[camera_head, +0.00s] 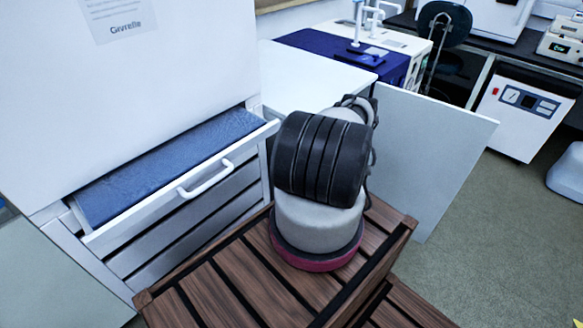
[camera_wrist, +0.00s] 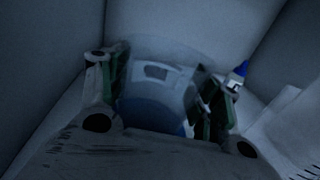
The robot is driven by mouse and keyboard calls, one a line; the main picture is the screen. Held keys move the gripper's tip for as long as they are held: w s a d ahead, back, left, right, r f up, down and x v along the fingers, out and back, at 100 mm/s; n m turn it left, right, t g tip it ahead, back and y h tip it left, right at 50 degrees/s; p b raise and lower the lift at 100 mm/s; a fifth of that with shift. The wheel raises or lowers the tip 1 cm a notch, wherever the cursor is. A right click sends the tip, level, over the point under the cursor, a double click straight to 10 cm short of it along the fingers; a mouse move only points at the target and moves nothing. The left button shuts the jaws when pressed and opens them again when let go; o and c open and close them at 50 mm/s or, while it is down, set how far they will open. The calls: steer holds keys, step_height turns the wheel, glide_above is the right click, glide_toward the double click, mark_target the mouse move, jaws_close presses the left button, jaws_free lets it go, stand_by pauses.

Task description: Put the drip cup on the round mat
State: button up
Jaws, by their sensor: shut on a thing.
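In the dim wrist view, my gripper (camera_wrist: 160,88) is shut on a clear, see-through cup (camera_wrist: 158,54), which looks like the drip cup. One finger is on each side of it, and a small pale rectangle shows through or on its wall. A rounded blue area (camera_wrist: 152,117) shows at the lower part of the cup; I cannot tell whether it belongs to the cup or lies behind it. I cannot make out the round mat in either view. In the head view my gripper and the cup are hidden behind my own arm.
A small blue-capped item (camera_wrist: 238,76) stands just right of the right finger, with pale walls around. In the head view, an open drawer with a blue liner (camera_head: 170,165) is at left, and a white bench (camera_head: 310,78) with a navy cover (camera_head: 330,45) lies behind my arm.

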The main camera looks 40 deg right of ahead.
steer(key=shift+f, duration=0.1)
steer(key=o, duration=1.1)
steer(key=shift+s, duration=0.2)
steer(key=s, duration=1.1)
steer(key=shift+s+a, duration=0.3)
